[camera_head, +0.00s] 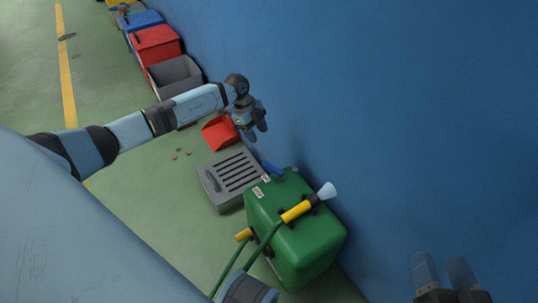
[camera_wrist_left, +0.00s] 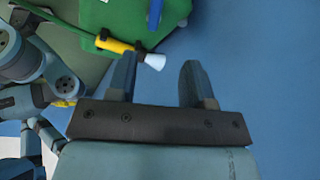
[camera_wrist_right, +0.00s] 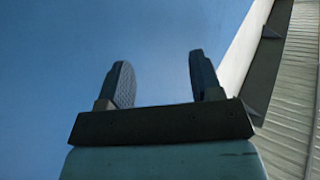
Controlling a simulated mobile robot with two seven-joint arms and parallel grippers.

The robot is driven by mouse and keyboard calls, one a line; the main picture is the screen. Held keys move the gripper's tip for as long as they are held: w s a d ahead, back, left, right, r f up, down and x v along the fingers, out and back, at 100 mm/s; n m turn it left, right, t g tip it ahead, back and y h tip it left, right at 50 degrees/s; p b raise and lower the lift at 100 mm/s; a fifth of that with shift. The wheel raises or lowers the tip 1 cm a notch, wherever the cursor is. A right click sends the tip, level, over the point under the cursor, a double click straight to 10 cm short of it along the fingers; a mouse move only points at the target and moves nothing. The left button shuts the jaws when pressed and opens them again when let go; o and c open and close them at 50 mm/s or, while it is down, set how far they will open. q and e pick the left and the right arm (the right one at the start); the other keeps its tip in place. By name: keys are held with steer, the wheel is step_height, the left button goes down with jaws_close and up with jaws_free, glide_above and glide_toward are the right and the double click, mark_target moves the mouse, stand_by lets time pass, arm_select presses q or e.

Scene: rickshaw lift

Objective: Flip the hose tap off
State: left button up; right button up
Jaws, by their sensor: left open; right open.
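A green box-shaped tank (camera_head: 312,240) stands on the floor against the blue wall; it also shows at the top of the left wrist view (camera_wrist_left: 125,22). A green hose (camera_head: 262,246) crosses it to a yellow nozzle (camera_head: 297,211) with a pale tip. A small blue lever (camera_head: 272,169), seemingly the tap, sits at the tank's far edge; its exact position is unclear. My left gripper (camera_head: 258,130) is open and empty, beyond the tank and apart from it. My right gripper (camera_head: 445,268) is open and empty near the wall at lower right, away from the tank.
A grey slotted crate (camera_head: 210,187) stands beside the tank. A red dustpan (camera_head: 219,133) lies beyond it. Grey (camera_head: 175,75), red (camera_head: 155,45) and blue bins line the wall farther off. Green floor (camera_head: 115,70) is open to the left.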

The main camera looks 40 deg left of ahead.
mark_target(270, 166)
arm_select(q)
steer(key=b+x, duration=0.2)
steer(key=x, duration=0.2)
steer(key=b+x, duration=0.2)
steer(key=x, duration=0.2)
steer(key=b+x, duration=0.2)
steer(key=x, duration=0.2)
steer(key=shift+s+f, duration=0.3)
steer(key=shift+s, duration=0.05)
steer(key=shift+d+f, duration=0.15)
steer(key=shift+f, duration=0.35)
arm_select(e)
steer(key=w+n, duration=0.1)
steer(key=d+n+t, duration=0.1)
steer(key=w+n+y, duration=0.1)
steer(key=shift+w+d+f+n+t, duration=0.3)
steer(key=shift+n, duration=0.1)
arm_select(q)
steer(key=shift+c, duration=0.2)
arm_select(e)
steer(key=shift+r, duration=0.15)
arm_select(q)
steer(key=shift+d, duration=0.1)
jaws_close()
